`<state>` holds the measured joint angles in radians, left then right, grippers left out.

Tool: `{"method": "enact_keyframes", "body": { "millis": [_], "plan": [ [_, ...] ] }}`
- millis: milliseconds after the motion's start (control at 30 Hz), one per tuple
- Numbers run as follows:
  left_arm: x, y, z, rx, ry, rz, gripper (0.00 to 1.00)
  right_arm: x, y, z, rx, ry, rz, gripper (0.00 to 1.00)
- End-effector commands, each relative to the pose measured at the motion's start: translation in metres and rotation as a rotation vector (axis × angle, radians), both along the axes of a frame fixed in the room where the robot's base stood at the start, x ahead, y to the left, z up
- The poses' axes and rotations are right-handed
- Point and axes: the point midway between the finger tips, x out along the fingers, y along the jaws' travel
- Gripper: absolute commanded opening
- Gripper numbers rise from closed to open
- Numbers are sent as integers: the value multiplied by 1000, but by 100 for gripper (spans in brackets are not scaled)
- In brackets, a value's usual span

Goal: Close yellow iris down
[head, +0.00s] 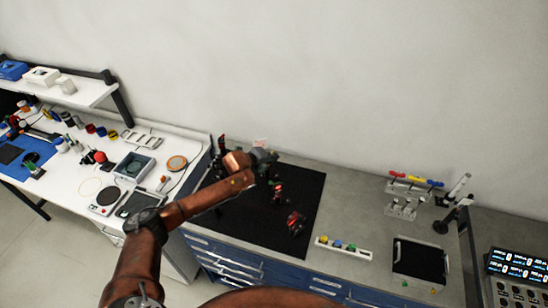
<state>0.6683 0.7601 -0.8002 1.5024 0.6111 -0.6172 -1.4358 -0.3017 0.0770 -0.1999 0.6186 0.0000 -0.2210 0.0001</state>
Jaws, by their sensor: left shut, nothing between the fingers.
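My left arm reaches in from the lower left over the black mat (250,225). My left gripper (266,160) is shut and empty at the mat's far part, among small dark optical mounts. A mount with red parts (278,193) stands just in front of the gripper. Another red-and-black mount (296,222) stands nearer, toward the mat's right side. I cannot make out a yellow iris with certainty; the gripper and arm cover part of that area. My right gripper is not in view.
A white strip with coloured pieces (344,249) lies right of the mat. A black tray (419,262) and a lamp-like stand (452,205) are further right. A white bench (75,195) with instruments stands left. The mat's near part is clear.

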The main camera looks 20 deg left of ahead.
Motion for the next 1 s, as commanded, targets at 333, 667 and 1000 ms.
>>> {"method": "enact_keyframes", "body": {
  "millis": [333,667,1000],
  "plan": [
    [-2,3,-1,-40,-27,2,0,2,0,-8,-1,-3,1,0],
    [-2,4,1,-80,-57,0,0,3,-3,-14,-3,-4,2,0],
    [-5,7,1,-139,-97,1,0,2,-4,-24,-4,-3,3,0]
  ]
}}
